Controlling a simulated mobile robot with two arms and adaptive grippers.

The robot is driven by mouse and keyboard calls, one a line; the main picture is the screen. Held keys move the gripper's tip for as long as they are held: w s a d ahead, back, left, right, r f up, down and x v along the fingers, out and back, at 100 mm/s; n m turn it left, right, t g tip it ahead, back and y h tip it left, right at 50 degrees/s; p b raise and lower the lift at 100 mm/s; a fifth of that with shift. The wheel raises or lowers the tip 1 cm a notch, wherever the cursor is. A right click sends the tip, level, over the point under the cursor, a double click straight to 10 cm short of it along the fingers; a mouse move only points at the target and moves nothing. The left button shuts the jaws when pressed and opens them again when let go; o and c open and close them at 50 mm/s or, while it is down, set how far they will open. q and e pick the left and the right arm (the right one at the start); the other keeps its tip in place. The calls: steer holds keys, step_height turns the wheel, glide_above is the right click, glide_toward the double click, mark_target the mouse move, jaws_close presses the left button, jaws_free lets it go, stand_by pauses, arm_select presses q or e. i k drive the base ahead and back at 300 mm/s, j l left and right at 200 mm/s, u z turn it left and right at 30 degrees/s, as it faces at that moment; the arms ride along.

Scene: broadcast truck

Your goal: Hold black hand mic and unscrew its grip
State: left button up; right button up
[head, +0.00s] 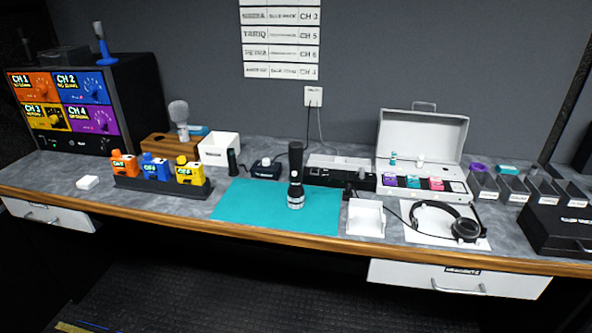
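A black hand mic (296,165) stands upright on the teal mat (255,205) near the middle of the counter. Its upper part is a plain dark shaft, and its lower end is rounder with pale bands. I cannot make out where its grip joins the body. Neither my left nor my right gripper shows in the head view, and nothing is seen touching the mic.
Left of the mat stand a black rack (160,187) of colored packs, a white box (219,149) and a grey-headed mic (179,115). Right are a white tray (365,218), headphones (465,230) and an open case (422,140). The mat around the mic is mostly clear.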

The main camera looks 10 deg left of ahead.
mark_target(295, 190)
steer(key=i+j+z, duration=0.1)
steer(key=j+z, duration=0.25)
steer(key=i+j+z, duration=0.1)
steer(key=z, duration=0.25)
steer(key=j+z, duration=0.35)
steer(key=j, duration=0.1)
